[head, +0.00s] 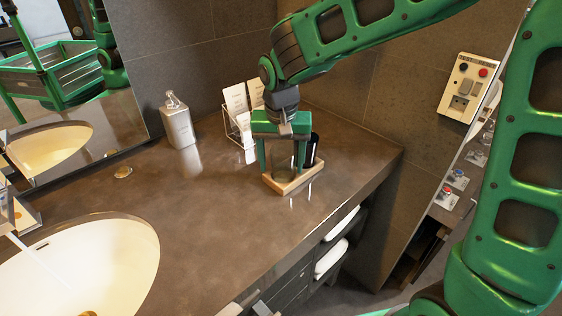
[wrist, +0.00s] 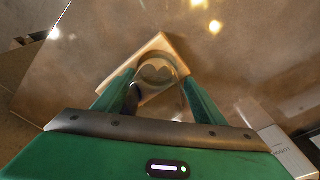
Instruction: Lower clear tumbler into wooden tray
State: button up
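The wooden tray (head: 303,181) is a small pale rectangle on the brown counter, near its right end. It shows in the wrist view (wrist: 157,42) below the fingers. My gripper (head: 281,170) points down over the tray, its green fingers on either side of the clear tumbler (head: 281,174). The tumbler's round rim shows between the fingers in the wrist view (wrist: 158,72), and they appear to hold it. The tumbler looks upright and its base is within the tray outline. I cannot tell whether the base touches the tray floor.
A dark cylinder (head: 312,150) stands close to my gripper's right, at the tray's back. A card rack (head: 236,122) stands behind to the left, with a soap dispenser (head: 179,122) farther left. A sink (head: 85,265) is at front left. The counter between is mostly clear.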

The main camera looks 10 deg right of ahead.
jog(key=shift+s+d+f, duration=0.2)
jog(key=shift+d+f, duration=0.1)
notch_tip(320, 180, up, 11)
jog(key=shift+s+a, duration=0.4)
jog(key=shift+a, duration=0.05)
jog(key=shift+r, duration=0.1)
jog(key=s+d+f+m+h, duration=0.1)
jog(key=s+d, duration=0.4)
jog(key=d, duration=0.6)
jog(key=s+d+f+m, duration=0.1)
jog(key=s+d, duration=0.4)
jog(key=d, duration=0.7)
jog(key=s+d+f+m, duration=0.1)
jog(key=s+d+f, duration=0.1)
jog(key=s+d, duration=0.2)
jog(key=s+d+f+g+y, duration=0.1)
jog(key=s+d+f, duration=0.2)
jog(key=s, duration=0.8)
jog(key=shift+s+d+f+m+g, duration=0.15)
jog(key=shift+s+d+m+g, duration=0.2)
jog(key=shift+d, duration=0.3)
jog(key=shift+w, duration=0.1)
